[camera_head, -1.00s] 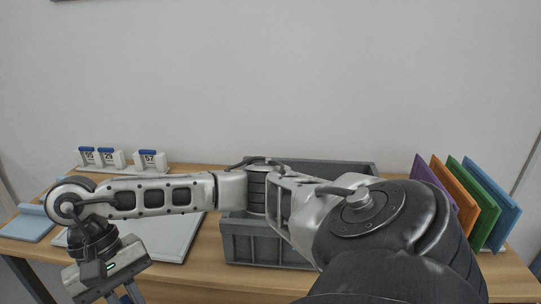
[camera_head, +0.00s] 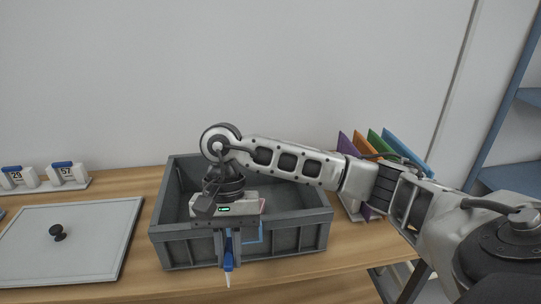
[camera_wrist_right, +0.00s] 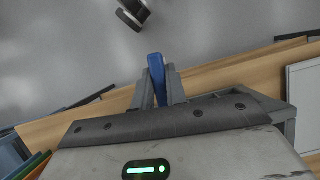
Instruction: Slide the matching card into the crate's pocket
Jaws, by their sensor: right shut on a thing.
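The grey crate (camera_head: 290,247) stands on the table in the head view. My right gripper (camera_head: 229,255) points down in front of its front wall. It is shut on a thin card (camera_head: 228,264) with a blue top and a pale lower tip, seen edge-on. The card's blue part also shows between the fingers in the right wrist view (camera_wrist_right: 156,66); its number cannot be read. A light-blue-edged patch (camera_head: 260,233) shows on the crate front, partly hidden by the gripper; it may be the pocket. White blue-topped cards 29 (camera_head: 17,177) and 57 (camera_head: 66,173) stand at left. My left gripper is out of view.
Purple, orange, green and blue boards (camera_head: 408,148) stand at the right behind my right arm. The wooden table's (camera_head: 300,285) front strip is clear. A blue shelf (camera_head: 512,135) stands far right.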

